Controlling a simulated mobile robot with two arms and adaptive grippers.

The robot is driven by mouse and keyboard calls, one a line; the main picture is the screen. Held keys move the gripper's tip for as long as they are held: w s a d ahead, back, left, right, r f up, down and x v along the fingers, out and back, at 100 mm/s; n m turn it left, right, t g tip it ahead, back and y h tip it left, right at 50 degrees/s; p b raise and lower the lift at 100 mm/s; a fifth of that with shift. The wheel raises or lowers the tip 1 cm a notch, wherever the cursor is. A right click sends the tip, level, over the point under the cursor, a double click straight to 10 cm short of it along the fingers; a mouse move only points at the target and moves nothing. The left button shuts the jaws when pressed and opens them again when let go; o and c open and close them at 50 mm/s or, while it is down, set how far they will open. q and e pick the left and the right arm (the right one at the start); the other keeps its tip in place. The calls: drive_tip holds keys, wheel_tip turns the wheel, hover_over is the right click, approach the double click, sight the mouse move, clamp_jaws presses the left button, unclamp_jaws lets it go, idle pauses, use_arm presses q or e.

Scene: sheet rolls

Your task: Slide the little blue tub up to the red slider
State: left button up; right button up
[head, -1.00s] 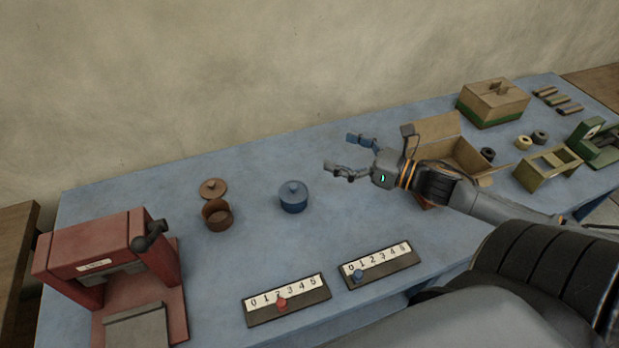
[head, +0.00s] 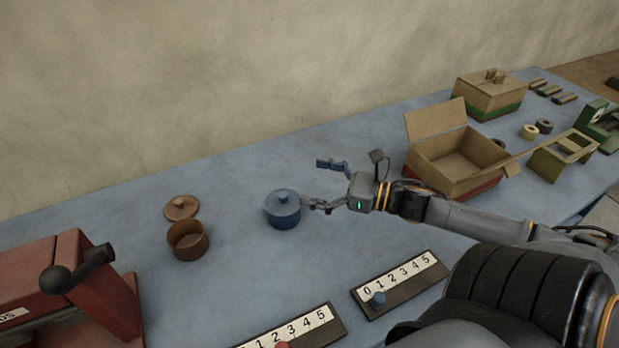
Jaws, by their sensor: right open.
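The little blue tub (head: 282,213) stands upright with its knobbed lid on, on the blue table. My right gripper (head: 320,185) is open and empty, just to the right of the tub. Its nearer finger is close to the tub's right side; I cannot tell whether they touch. The red slider (head: 281,345) shows only as a small tip at the bottom edge, on a numbered scale board (head: 300,328) that is partly cut off. My left gripper is not in view.
A brown open pot (head: 187,247) and its lid (head: 181,207) lie left of the tub. A second scale board (head: 403,284) has a blue slider (head: 377,299). A red press (head: 95,290) stands lower left, an open cardboard box (head: 455,160) at right. Table between tub and boards is clear.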

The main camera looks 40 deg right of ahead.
wheel_tip(320, 180, down, 2)
drive_tip(key=f+b, duration=0.1)
drive_tip(key=b, duration=0.2)
approach(283, 202)
drive_tip(key=w+f, duration=0.1)
drive_tip(key=w+a+f, duration=0.1)
drive_tip(key=shift+w, duration=0.35)
drive_tip(key=x, duration=0.6)
drive_tip(key=shift+r+p, duration=0.25)
drive_tip(key=shift+p, duration=0.1)
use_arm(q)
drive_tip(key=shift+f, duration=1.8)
use_arm(e)
drive_tip(key=shift+w+a, duration=0.4)
drive_tip(key=shift+w, duration=0.2)
drive_tip(key=c, duration=0.8)
drive_tip(key=o, duration=0.8)
